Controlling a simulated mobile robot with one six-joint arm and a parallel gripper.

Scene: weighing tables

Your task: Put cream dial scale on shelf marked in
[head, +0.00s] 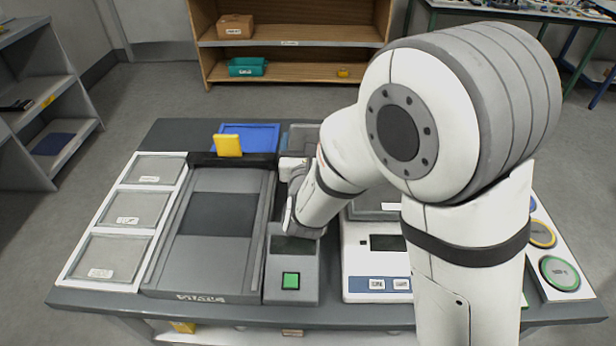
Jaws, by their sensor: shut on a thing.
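My gripper (293,168) is low over the table, largely behind my own wrist. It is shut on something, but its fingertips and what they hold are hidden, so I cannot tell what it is. I cannot make out a cream dial scale with a round face anywhere. A wooden shelf unit (291,43) stands at the back with a small label on its middle board, too small to read.
The dark table (350,315) holds a white-framed set of trays (132,222), a long grey scale (205,275), a grey device with a green button (290,281) and a white digital scale (375,284). A brown box (235,26) and teal bin (247,66) are on the wooden unit. Grey shelves (45,95) stand left.

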